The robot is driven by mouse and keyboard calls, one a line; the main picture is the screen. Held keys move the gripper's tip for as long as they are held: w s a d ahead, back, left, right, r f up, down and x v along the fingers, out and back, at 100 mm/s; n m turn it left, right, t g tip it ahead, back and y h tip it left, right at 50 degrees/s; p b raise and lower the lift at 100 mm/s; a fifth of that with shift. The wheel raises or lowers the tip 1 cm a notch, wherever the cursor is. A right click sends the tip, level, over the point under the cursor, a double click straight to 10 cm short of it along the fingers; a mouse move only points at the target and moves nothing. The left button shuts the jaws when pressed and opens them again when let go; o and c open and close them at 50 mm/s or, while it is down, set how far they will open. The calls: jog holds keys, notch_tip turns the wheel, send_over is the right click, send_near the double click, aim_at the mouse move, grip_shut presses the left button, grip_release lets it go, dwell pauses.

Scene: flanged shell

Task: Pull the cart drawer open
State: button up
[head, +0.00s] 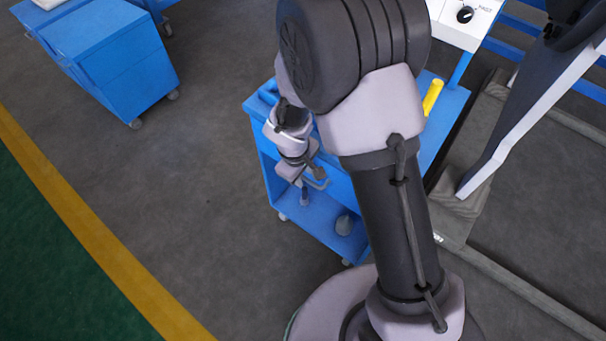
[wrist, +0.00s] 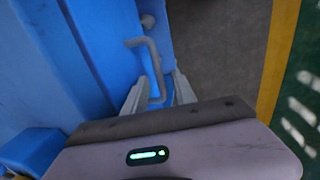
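The blue cart (head: 278,190) stands near the middle of the head view, partly hidden behind my arm. Its drawer front (wrist: 105,40) fills much of the left of the wrist view. A thin grey bent drawer handle (wrist: 154,65) sticks out from that front. My gripper (wrist: 160,78) has one finger on each side of the handle bar, with visible gaps, so it looks open around it. In the head view my gripper (head: 312,178) is at the cart's front, beside the handle. I cannot tell whether the drawer is fully closed.
A blue cabinet on casters (head: 115,60) stands at the upper left. A yellow object (head: 433,96) lies on the cart top. Dark floor (head: 170,190) is clear left of the cart, up to a yellow line (head: 85,225).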

grip_shut()
dwell(1.4)
